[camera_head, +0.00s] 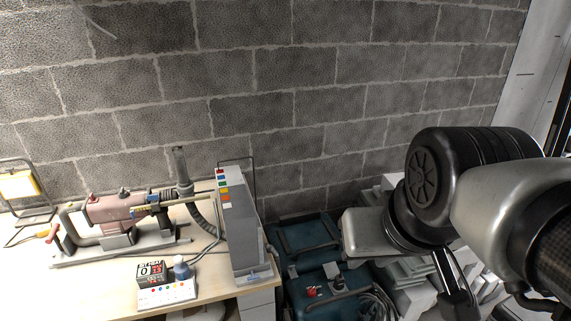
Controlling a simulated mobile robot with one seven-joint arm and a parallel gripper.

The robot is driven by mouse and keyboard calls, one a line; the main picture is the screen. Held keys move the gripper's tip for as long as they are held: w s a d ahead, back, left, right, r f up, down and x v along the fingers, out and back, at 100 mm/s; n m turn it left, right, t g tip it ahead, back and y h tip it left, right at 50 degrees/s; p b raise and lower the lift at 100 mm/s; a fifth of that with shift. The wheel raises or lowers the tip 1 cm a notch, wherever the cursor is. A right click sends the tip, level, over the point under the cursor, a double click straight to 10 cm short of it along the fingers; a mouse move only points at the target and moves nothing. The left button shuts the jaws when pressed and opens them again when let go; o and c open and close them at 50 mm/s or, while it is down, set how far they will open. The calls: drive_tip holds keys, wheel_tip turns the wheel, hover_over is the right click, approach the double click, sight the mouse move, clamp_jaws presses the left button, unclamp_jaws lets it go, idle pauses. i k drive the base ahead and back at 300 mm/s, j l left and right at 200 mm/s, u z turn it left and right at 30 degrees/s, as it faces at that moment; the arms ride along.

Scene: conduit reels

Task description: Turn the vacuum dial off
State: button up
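A dark teal machine (318,238), which looks like the vacuum, stands low on the floor to the right of the workbench. A small red knob (312,291), likely its dial, sits on its top near the front. A black fitting (338,283) is just right of the knob. The knob's setting is too small to read. My arm reaches in from the right, above and right of the machine. A dark narrow part (452,283) hangs below its black joint and may belong to my gripper. I see no fingertips clearly, and nothing touches the knob.
A wooden workbench (215,292) holds a clamped red tool (112,209), a tall grey case (240,225), a small counter box (151,273) and a bottle (181,268). A coiled hose (375,302) lies right of the knob. Pale stacked items (412,270) are under my arm. A block wall stands behind.

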sight(312, 291)
drive_tip(key=k, duration=0.25)
drive_tip(key=i+l, duration=0.35)
drive_tip(key=i, duration=0.2)
drive_tip(key=i+l+u, duration=0.1)
drive_tip(key=i+l, duration=0.25)
drive_tip(key=i, duration=0.15)
